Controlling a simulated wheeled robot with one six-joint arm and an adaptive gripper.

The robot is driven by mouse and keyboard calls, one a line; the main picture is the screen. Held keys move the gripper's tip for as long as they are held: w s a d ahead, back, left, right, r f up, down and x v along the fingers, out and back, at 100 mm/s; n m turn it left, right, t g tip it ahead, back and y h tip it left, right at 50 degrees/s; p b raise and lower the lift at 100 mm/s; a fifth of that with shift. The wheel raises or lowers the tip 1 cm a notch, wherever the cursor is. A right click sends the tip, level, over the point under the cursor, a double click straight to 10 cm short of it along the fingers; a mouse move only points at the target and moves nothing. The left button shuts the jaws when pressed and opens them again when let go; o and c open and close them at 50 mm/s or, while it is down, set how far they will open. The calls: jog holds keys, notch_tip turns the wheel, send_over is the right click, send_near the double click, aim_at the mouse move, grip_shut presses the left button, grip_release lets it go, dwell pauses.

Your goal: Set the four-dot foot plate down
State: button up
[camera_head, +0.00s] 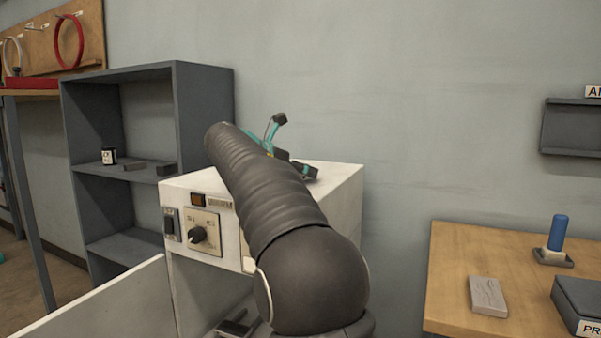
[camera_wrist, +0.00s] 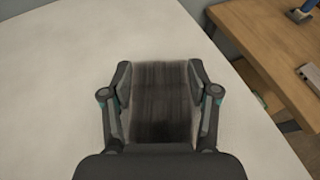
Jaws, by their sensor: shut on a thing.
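My gripper (camera_wrist: 160,82) is shut on a dark, streaked plate (camera_wrist: 160,100), which fills the space between its two fingers in the wrist view. I take this as the foot plate, but no dots can be made out on it. The plate is over the white top of a cabinet (camera_wrist: 60,75); I cannot tell whether it touches. In the head view my arm hides most of the gripper, above the white cabinet (camera_head: 342,180).
The cabinet front has a knob (camera_head: 198,234) and switches. A grey shelf (camera_head: 203,90) with small items stands at the left. At the right, a wooden table (camera_head: 450,265) holds a light block (camera_head: 487,296), a blue-handled tool (camera_head: 558,232) and a dark box (camera_head: 582,300).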

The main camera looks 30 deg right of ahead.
jog(key=shift+f, duration=0.2)
jog(key=shift+f, duration=0.1)
jog(key=o, duration=1.4)
jog(key=shift+f, duration=0.1)
jog(key=shift+a+r, duration=0.1)
jog(key=shift+r, duration=0.15)
jog(key=v, duration=1.1)
jog(key=shift+s+a+r, duration=0.15)
jog(key=shift+a+r, duration=0.05)
jog(key=shift+a, duration=0.1)
